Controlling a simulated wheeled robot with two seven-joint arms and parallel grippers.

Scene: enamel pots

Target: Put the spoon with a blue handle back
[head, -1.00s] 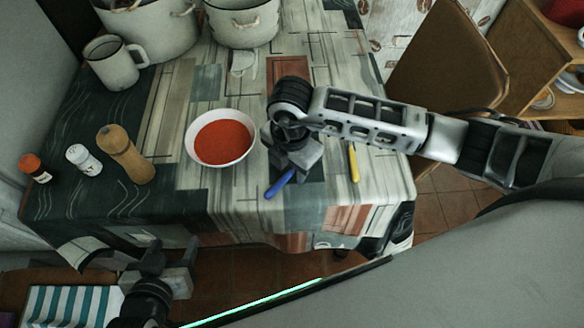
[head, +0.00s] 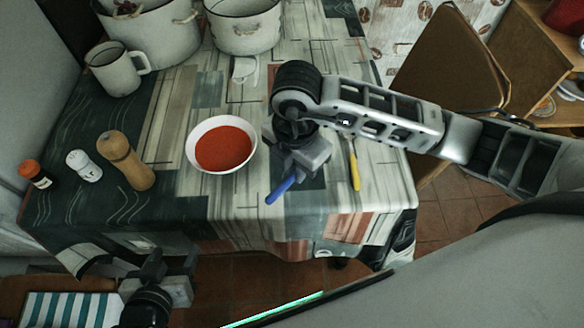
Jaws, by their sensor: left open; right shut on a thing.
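The blue-handled spoon (head: 281,189) shows only its blue handle, sticking out below my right gripper toward the table's front edge. The rest of it is hidden by the gripper. My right gripper (head: 296,172) is shut on it, just right of the bowl of red soup (head: 222,146). I cannot tell whether the spoon touches the table. My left gripper (head: 172,274) is open and empty, low at the front left, off the table edge.
A yellow-handled utensil (head: 354,172) lies right of my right gripper. A wooden mill (head: 126,160), a white shaker (head: 83,166) and an orange-capped jar (head: 34,174) stand at left. A mug (head: 116,68) and enamel pots (head: 243,24) stand at the back. A chair (head: 448,80) is at right.

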